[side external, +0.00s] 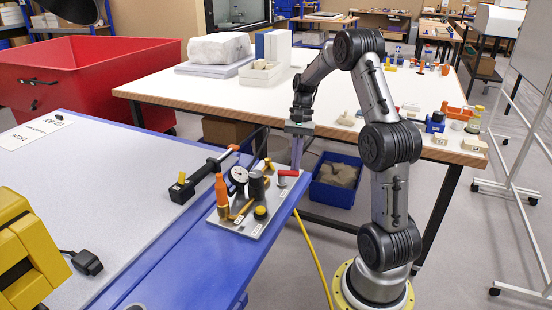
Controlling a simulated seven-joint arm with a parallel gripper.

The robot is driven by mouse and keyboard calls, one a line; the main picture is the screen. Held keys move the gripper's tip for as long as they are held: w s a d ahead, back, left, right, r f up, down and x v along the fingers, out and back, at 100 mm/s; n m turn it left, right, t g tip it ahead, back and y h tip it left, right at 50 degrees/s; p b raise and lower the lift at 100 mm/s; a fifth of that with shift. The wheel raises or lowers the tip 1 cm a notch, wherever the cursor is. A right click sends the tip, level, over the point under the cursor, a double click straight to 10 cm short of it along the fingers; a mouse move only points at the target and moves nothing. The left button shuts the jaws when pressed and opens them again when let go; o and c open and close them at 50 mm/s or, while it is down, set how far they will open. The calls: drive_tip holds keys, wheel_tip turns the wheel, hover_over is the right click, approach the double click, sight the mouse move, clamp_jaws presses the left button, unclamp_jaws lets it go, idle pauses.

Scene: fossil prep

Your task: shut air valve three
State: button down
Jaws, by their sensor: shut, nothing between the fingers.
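A pale valve plate (238,231) lies on the blue edge of the near table. It carries a round pressure gauge (238,176), an orange upright part (221,194), a dark cylinder (257,185), yellow handles and knobs (260,212), and a red handle (288,173) at its far right corner. Small labels on the plate are too small to read, so I cannot tell which is valve three. My gripper (297,166) points down beside the red handle, shut and empty. Whether its fingertips touch the handle cannot be told from this view.
A black bar-shaped tool (193,186) lies left of the plate. A yellow hose (314,255) hangs off the table edge to the floor. A blue crate (335,190) stands below the white table (345,85) behind. A red bin (90,75) stands at the left.

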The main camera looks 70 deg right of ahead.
drive_tip(key=shift+s+a+m, duration=0.15)
drive_tip(key=shift+m, duration=0.25)
drive_tip(key=shift+s+a, duration=0.1)
drive_tip(key=shift+a, duration=0.05)
drive_tip(key=shift+s, duration=0.1)
idle(0.4)
drive_tip(key=shift+d, duration=0.4)
drive_tip(key=d, duration=0.3)
drive_tip(key=v, duration=1)
